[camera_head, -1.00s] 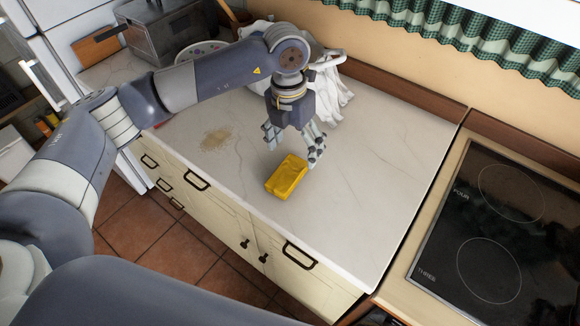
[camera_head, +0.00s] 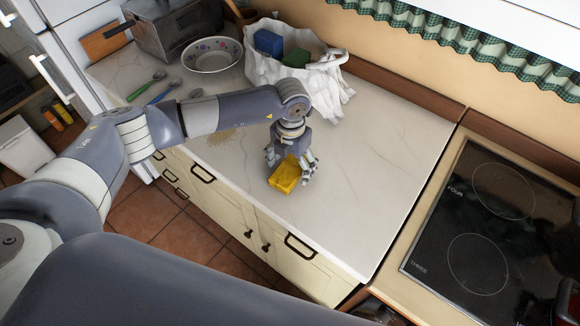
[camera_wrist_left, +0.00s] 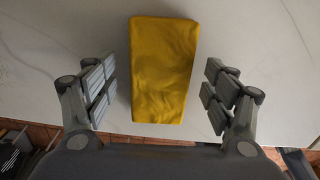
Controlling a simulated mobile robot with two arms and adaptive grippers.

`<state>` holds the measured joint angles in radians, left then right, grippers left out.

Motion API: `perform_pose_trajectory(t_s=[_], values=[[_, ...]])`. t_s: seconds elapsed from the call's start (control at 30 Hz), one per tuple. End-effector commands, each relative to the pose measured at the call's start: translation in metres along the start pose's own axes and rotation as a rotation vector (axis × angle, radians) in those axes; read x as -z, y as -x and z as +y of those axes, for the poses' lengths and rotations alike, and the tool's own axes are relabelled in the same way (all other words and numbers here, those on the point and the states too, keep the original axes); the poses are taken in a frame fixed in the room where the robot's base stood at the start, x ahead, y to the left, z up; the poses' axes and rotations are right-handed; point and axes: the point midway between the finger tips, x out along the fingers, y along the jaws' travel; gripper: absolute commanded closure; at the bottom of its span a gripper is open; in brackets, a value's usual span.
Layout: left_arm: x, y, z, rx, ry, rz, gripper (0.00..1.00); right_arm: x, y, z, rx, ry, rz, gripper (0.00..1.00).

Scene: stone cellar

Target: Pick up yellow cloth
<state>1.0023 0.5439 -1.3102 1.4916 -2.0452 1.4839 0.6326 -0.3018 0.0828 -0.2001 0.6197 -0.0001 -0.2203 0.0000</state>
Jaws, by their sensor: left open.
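The yellow cloth (camera_head: 285,177) lies folded into a thick block on the pale marble counter. In the left wrist view the cloth (camera_wrist_left: 162,70) sits between the two fingers, with a gap on each side. My left gripper (camera_head: 292,168) is open, pointing down right at the cloth, with its fingers on either side of it. In the left wrist view the gripper (camera_wrist_left: 160,92) shows no contact with the cloth. The gripper hides part of the cloth in the head view. My right gripper is not in view.
A white bag (camera_head: 327,82) with a blue box (camera_head: 268,43) and a green item (camera_head: 296,57) stands behind my gripper. A patterned bowl (camera_head: 212,56) and utensils lie at the left. A cooktop (camera_head: 485,220) is at right. The counter right of the cloth is clear.

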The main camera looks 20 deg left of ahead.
Motion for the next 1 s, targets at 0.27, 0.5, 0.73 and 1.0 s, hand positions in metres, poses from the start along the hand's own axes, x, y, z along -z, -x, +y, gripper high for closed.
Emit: perform_pose_trajectory(t_s=[0.27, 0.5, 0.73, 1.0], values=[[0.0, -0.002, 0.0, 0.001, 0.0, -0.001, 0.34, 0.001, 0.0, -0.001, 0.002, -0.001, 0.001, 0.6], [0.0, -0.002, 0.0, 0.001, 0.0, -0.001, 0.64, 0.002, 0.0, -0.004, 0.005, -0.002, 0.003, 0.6], [0.0, -0.001, 0.0, 0.0, 0.0, -0.001, 0.64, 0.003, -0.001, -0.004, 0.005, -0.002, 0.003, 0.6], [-0.001, 0.013, 0.0, 0.001, -0.002, -0.004, 0.64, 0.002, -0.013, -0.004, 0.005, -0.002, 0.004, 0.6]])
